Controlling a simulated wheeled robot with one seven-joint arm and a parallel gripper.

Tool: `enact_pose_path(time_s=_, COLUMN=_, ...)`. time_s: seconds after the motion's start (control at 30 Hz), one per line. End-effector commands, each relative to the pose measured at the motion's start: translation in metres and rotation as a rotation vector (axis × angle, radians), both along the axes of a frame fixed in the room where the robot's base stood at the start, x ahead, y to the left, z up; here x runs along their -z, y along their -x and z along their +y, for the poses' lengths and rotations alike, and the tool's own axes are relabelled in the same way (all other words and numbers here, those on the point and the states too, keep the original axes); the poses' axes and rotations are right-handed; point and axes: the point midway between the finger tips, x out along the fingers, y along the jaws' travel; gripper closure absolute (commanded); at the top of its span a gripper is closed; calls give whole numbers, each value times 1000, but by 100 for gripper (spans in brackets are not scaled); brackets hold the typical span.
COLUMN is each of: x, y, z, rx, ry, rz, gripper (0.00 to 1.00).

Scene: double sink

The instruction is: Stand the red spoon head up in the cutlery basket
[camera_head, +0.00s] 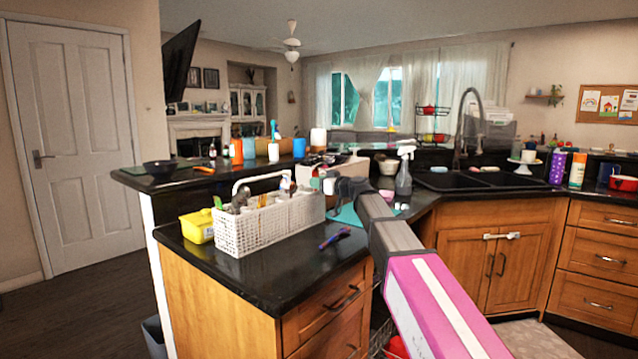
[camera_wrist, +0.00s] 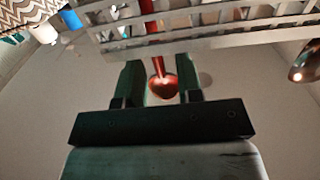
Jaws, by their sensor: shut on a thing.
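The red spoon (camera_wrist: 163,87) is between the two fingers of my gripper (camera_wrist: 158,62) in the wrist view. Its rounded head is near the palm and its handle runs away from me, up the picture, to the white slats. The gripper is shut on it. The white cutlery basket (camera_head: 262,228) stands on the near black counter in the head view, with utensils in its left part. White slatted walls (camera_wrist: 225,38), likely the basket's, cross the top of the wrist view. Whether the handle is inside a compartment I cannot tell. In the head view my gripper (camera_head: 326,183) is by the basket's right end, its fingers unclear.
A yellow tub (camera_head: 197,226) stands left of the basket. A dark purple item (camera_head: 335,238) lies on the counter in front. A grey spray bottle (camera_head: 404,172) stands behind my arm. Bottles and cups line the raised ledge behind. The counter's front strip is mostly clear.

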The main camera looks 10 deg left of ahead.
Motion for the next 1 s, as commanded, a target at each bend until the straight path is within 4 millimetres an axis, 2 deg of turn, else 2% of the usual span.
enact_pose_path(time_s=0.2, x=0, y=0, z=0, rx=0, ry=0, rz=0, gripper=89)
enact_pose_path(time_s=0.23, x=0, y=0, z=0, rx=0, ry=0, rz=0, gripper=60)
enact_pose_path(time_s=0.3, x=0, y=0, z=0, rx=0, ry=0, rz=0, gripper=37)
enact_pose_path(time_s=0.67, x=0, y=2, z=-3, rx=0, ry=0, rz=0, gripper=37)
enact_pose_path(time_s=0.77, x=0, y=9, z=-12, rx=0, ry=0, rz=0, gripper=37)
enact_pose_path(time_s=1.0, x=1, y=33, z=-50, rx=1, ry=1, rz=1, gripper=37)
